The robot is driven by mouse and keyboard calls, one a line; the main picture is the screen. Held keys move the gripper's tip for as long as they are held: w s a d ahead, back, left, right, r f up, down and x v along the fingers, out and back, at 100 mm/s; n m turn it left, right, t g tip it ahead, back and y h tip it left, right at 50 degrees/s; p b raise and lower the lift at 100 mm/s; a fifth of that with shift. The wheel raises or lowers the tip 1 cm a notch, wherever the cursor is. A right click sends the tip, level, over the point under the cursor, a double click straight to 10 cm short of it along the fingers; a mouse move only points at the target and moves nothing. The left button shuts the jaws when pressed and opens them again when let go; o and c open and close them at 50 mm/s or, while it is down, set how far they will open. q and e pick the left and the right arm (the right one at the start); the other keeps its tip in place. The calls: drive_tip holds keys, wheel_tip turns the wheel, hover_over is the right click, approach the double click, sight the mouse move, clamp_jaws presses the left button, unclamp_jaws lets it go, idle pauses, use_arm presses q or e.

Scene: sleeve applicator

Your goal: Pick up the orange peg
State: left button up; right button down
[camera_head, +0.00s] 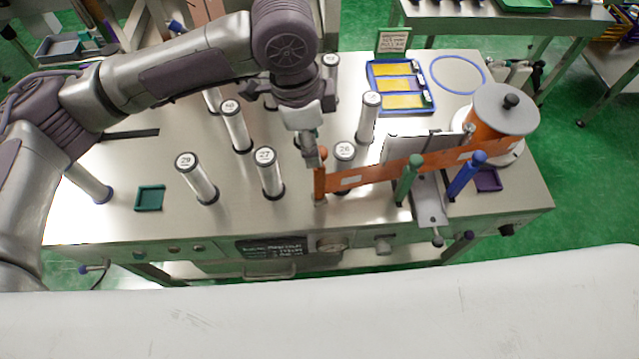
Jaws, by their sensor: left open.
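The orange peg (319,184) stands upright near the front edge of the steel bench (230,222), at the left end of an orange strip (385,172). My left gripper (313,157) points down from above, right at the top of the peg. Its fingers overlap the peg's upper left side in this view. The gripper is open; I cannot tell whether a finger touches the peg. The finger on the far side is mostly hidden. My right gripper is not in view.
Numbered silver posts (269,174) stand close to the left and behind. A green peg (408,180) and a blue peg (466,177) stand to the right, before an orange roll (490,127). A dark green tray (149,198) lies at the left.

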sight(319, 179)
use_arm(q)
drive_tip(key=shift+w+d+f, duration=0.1)
drive_tip(key=shift+w+f, duration=0.05)
drive_tip(key=shift+f, duration=0.4)
drive_tip(key=shift+w+d+f, duration=0.1)
drive_tip(key=shift+w+f, duration=0.05)
drive_tip(key=shift+f, duration=0.35)
drive_tip(key=shift+s+d+f+p, duration=0.2)
drive_tip(key=shift+f+p, duration=0.1)
drive_tip(key=shift+f, duration=0.25)
drive_tip(key=f, duration=0.3)
drive_tip(key=shift+s+d+f+p, duration=0.1)
drive_tip(key=shift+d+f+p, duration=0.15)
drive_tip(key=shift+d+p, duration=0.15)
drive_tip(key=shift+f, duration=0.25)
drive_tip(key=c, duration=0.6)
drive_tip(key=shift+c, duration=1.3)
clamp_jaws()
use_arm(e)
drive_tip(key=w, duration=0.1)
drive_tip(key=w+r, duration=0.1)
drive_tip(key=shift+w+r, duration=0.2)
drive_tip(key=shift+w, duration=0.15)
